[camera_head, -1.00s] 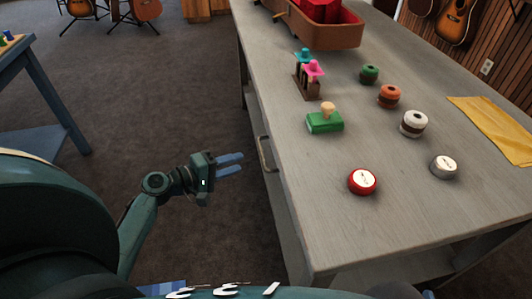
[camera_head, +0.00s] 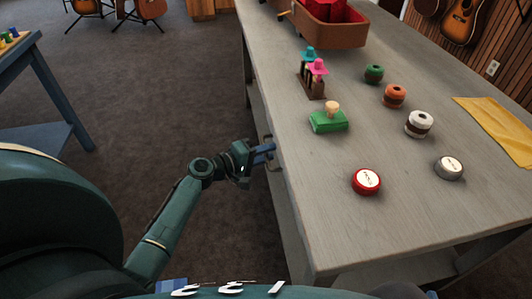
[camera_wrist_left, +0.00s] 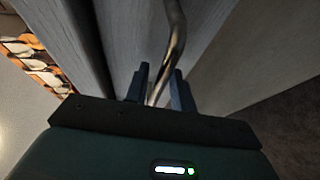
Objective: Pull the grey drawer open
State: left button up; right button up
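The grey drawer's front (camera_wrist_left: 130,35) fills the upper middle of the left wrist view. Its metal bar handle (camera_wrist_left: 175,35) runs down between my left gripper's two blue fingers (camera_wrist_left: 161,80). In the head view, the handle (camera_head: 267,138) sticks out from the long side of the grey table, and my left gripper (camera_head: 264,154) is at it. The fingers stand apart, one on each side of the bar, with a gap still showing beside it. The drawer looks closed. My right gripper is not in view.
The grey table (camera_head: 320,215) carries a green block with a knob (camera_head: 328,122), a red round tin (camera_head: 366,181), several spools and a brown case (camera_head: 335,30). A blue table (camera_head: 50,100) stands at left. Dark floor between the tables is clear.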

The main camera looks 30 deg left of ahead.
pick_arm(q)
grip_shut()
jog(key=shift+s+a, duration=0.1)
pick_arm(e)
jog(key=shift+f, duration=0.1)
